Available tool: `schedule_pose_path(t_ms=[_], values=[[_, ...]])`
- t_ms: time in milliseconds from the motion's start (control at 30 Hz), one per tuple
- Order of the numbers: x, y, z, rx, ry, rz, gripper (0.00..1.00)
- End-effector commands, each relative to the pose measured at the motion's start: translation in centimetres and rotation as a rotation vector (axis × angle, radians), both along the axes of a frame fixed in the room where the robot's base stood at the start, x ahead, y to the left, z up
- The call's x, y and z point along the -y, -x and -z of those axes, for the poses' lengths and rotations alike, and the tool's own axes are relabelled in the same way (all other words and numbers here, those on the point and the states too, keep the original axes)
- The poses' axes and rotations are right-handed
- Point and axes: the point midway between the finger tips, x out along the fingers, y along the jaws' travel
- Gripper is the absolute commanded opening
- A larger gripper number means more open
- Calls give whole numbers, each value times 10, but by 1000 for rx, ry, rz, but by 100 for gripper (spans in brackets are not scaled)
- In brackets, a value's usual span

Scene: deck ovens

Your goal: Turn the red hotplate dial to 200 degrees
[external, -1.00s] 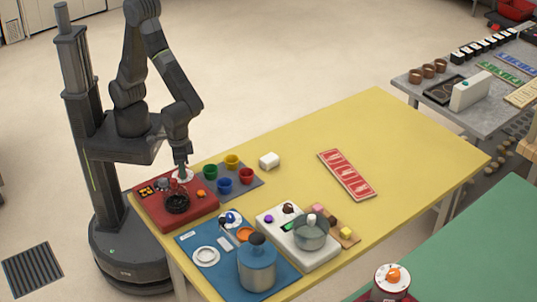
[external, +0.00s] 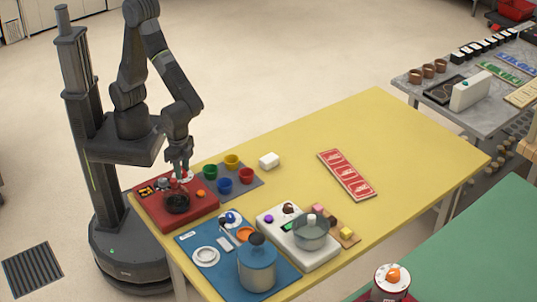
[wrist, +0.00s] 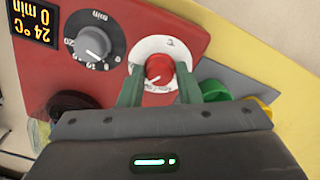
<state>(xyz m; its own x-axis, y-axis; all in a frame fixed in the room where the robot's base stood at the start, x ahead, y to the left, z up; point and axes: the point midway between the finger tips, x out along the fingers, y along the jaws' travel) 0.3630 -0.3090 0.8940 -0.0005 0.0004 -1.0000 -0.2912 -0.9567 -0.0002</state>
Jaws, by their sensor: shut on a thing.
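The red hotplate (external: 148,211) stands at the near left corner of the yellow table. My gripper (external: 181,174) points down at its back edge. In the wrist view my gripper (wrist: 159,82) is shut on the red dial (wrist: 158,70), with one finger on each side. The dial sits on a white round scale marked °C; its numbers are too small or too covered to read, so I cannot tell its setting. The hotplate's display (wrist: 32,25) appears upside down and reads 24 °C and 0 min.
A grey minutes dial (wrist: 92,42) is beside the red one. A dark round pan (external: 177,204) sits on the hotplate. Coloured cups (external: 225,185) stand on a grey mat to the right. A blue mat (external: 205,275) with a blue pot (external: 257,268) lies in front. The table's far part is mostly clear.

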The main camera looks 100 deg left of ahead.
Motion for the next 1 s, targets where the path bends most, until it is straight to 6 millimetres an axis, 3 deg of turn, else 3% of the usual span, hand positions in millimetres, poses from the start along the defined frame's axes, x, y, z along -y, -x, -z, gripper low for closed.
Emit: schedule_pose_path(t_ms=[500, 533, 633, 1000], values=[[1, -1, -1, 3, 2, 19, 8], [1, -1, -1, 3, 2, 19, 35], [0, -1, -1, 2, 2, 19, 52], [1, -1, -6, 3, 2, 19, 52]])
